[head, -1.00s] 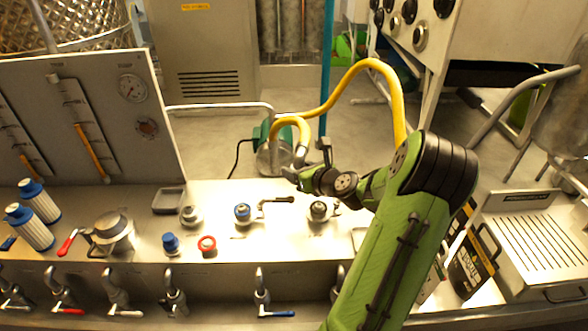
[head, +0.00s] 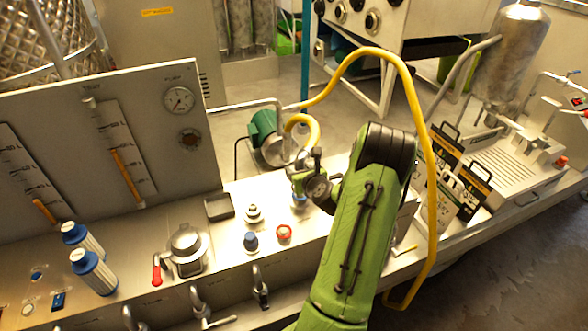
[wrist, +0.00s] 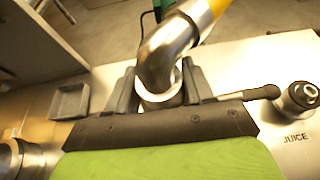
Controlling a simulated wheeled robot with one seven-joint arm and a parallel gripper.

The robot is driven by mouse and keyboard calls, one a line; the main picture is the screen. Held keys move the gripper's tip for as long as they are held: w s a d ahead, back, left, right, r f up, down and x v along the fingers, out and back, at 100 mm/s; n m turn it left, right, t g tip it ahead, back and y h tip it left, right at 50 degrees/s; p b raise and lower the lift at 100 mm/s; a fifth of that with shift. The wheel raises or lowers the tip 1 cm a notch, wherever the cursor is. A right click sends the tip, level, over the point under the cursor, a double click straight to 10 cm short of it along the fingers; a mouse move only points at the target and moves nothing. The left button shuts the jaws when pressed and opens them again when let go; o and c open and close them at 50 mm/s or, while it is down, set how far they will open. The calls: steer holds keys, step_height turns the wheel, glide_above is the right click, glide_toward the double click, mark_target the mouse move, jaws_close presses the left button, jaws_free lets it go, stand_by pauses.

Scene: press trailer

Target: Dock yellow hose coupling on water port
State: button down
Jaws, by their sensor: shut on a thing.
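The yellow hose coupling is a metal elbow (wrist: 166,50) on the end of the yellow hose (head: 412,95). My gripper (wrist: 160,92) is shut on the elbow's lower end, with one finger on each side. In the head view my gripper (head: 302,178) is above the counter, right over a port with a blue part (head: 300,200). This looks like the water port, but its label is hidden. A lever (wrist: 262,92) reaches out to the right beside my gripper. The coupling's lower mouth is hidden, so I cannot tell whether it touches the port.
A port marked JUICE (wrist: 302,95) stands to the right, and a plain metal port (head: 253,213) to the left. The hose loops over my arm's right side.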

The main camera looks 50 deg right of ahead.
steer(key=shift+s+d+f+b, duration=0.1)
steer(key=shift+d+f+b, duration=0.1)
steer(key=shift+f+b, duration=0.15)
step_height(320, 180, down, 5)
steer(key=b, duration=0.5)
steer(key=shift+f, duration=0.15)
steer(key=shift+p, duration=0.45)
steer(key=shift+f+b, duration=0.5)
stand_by(0.6)
steer(key=c, duration=0.7)
jaws_free()
steer(key=shift+s+a, duration=0.2)
steer(key=shift+s, duration=0.2)
steer(key=b+v, duration=0.1)
steer(key=v, duration=0.9)
steer(key=shift+a+r+b, duration=0.1)
steer(key=shift+r+b, duration=0.05)
steer(key=shift+b, duration=0.25)
